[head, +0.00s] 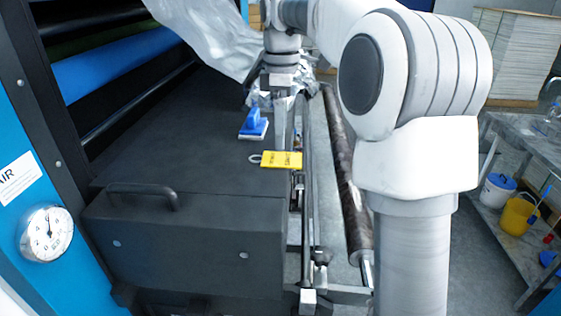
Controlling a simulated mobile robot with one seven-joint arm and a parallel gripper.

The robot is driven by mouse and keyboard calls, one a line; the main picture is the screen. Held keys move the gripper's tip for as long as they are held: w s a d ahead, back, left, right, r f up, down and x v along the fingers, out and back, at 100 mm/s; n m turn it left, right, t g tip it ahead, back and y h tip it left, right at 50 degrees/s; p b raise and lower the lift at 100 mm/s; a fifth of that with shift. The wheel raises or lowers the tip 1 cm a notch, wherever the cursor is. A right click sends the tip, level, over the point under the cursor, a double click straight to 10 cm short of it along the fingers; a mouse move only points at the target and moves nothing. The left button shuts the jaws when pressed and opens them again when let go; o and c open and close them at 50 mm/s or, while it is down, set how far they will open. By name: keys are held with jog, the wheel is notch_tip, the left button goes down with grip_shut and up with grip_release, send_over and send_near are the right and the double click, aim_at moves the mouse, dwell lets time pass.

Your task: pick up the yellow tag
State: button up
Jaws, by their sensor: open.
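The yellow tag (282,160) is a flat rectangle with dark lettering and a pale ring at its left end. It lies on the black machine top (180,140) at its right edge, and its right end appears to reach the edge or slightly past it.
A blue-handled tool with a white base (254,125) stands on the black top near the tag. Crumpled silver film (210,35) hangs behind my wrist. A black handle (143,190) rises at the front. A long dark roll (345,180) lies right of the machine.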

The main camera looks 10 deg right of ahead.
aim_at(280, 158)
jog(key=shift+s+a+f, duration=0.1)
jog(key=shift+s+f, duration=0.05)
jog(key=shift+f, duration=1.2)
jog(key=shift+s+a+f, duration=0.1)
jog(key=shift+f, duration=1.2)
jog(key=c, duration=1.2)
jog(key=shift+c, duration=0.2)
